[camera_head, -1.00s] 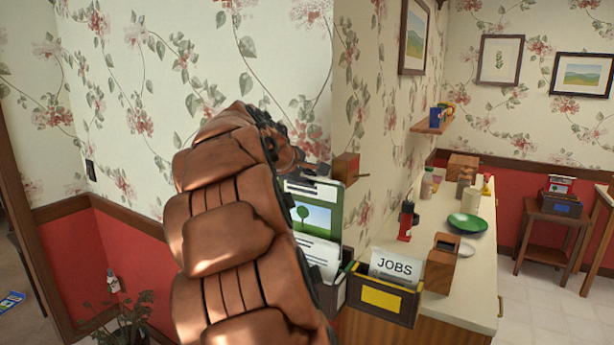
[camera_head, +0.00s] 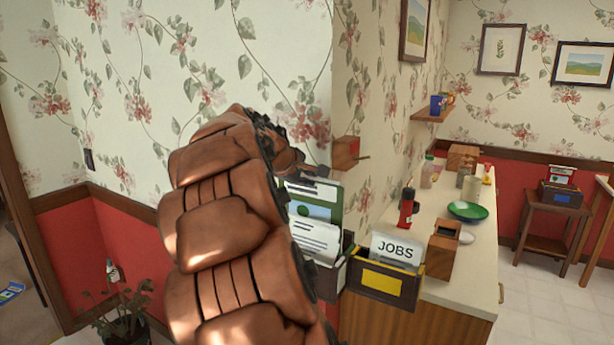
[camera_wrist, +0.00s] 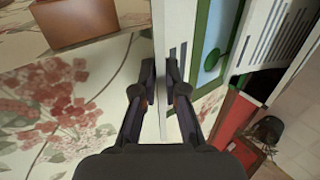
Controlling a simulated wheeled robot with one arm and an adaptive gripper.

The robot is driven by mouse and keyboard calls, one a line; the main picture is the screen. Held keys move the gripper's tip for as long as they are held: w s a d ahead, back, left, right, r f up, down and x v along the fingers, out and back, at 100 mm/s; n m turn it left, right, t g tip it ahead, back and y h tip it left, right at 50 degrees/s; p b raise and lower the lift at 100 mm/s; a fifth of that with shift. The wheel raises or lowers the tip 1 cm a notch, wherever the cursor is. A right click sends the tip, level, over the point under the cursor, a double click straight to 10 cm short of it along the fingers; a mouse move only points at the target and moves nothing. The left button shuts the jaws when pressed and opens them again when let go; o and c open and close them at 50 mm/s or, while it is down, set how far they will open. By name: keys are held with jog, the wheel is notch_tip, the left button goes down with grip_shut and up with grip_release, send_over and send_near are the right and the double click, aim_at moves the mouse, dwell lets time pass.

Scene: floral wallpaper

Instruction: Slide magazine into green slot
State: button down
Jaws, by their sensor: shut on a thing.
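A magazine (camera_head: 338,200) with a green-bordered cover stands upright above a dark box-like holder (camera_head: 333,275), behind a white printed sheet (camera_head: 315,238). My gripper (camera_head: 305,172) is at its top edge, partly hidden by my arm. In the wrist view, the fingers of my gripper (camera_wrist: 162,90) are shut on the white edge of the magazine (camera_wrist: 162,45), its green and blue cover facing right. The printed sheet (camera_wrist: 285,35) is at the upper right there. The magazine's lower end is hidden, so I cannot tell how deep it sits. No green slot label shows.
A wooden wall box (camera_head: 346,153) juts out close to my gripper. A wooden block (camera_head: 441,252), red bottle (camera_head: 406,208) and green plate (camera_head: 467,211) stand farther along.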

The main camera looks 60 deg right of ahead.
aim_at(313, 191)
jog(key=shift+f+b, duration=0.8)
jog(key=shift+f, duration=0.65)
jog(key=c, duration=1.2)
grip_release()
jog(key=shift+o, duration=0.2)
jog(key=shift+a, duration=0.1)
jog(key=v, duration=1.1)
jog(key=shift+a, duration=0.4)
jog(key=shift+s+r, duration=0.1)
